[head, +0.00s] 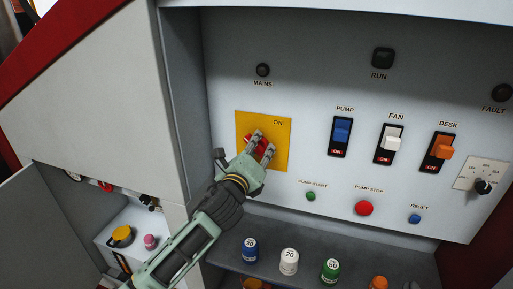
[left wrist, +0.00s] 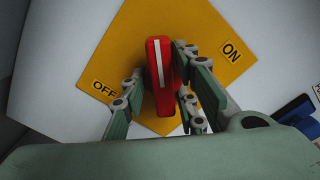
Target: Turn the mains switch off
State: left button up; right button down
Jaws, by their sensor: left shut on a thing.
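The mains switch is a red handle (head: 264,150) on a yellow plate (head: 245,124) below the MAINS label. In the left wrist view the handle (left wrist: 160,74) has a white stripe that runs nearly upright in the picture. The yellow plate (left wrist: 192,28) is turned like a diamond there, with OFF at lower left and ON at upper right. The stripe points to neither word squarely. My left gripper (head: 261,143) is shut on the handle, with fingers on both sides of it (left wrist: 160,80). In the head view the gripper hides the OFF word. My right gripper is not in view.
Right of the plate are the blue PUMP switch (head: 342,131), white FAN switch (head: 393,142) and orange DESK switch (head: 443,148). The MAINS lamp (head: 263,70) looks dark. Coloured jars, such as a white one (head: 289,261), stand on the shelf below. A cabinet side wall is close on the left.

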pick_arm(q)
jog(key=n, duration=0.5)
jog(key=shift+d+r, duration=0.15)
jog(key=shift+r, duration=0.15)
jog(key=shift+r+n, duration=0.1)
jog(key=shift+n, duration=1.7)
jog(key=shift+r, duration=0.1)
jog(key=shift+c, duration=0.2)
jog(key=o, duration=0.9)
jog(key=shift+f, duration=0.35)
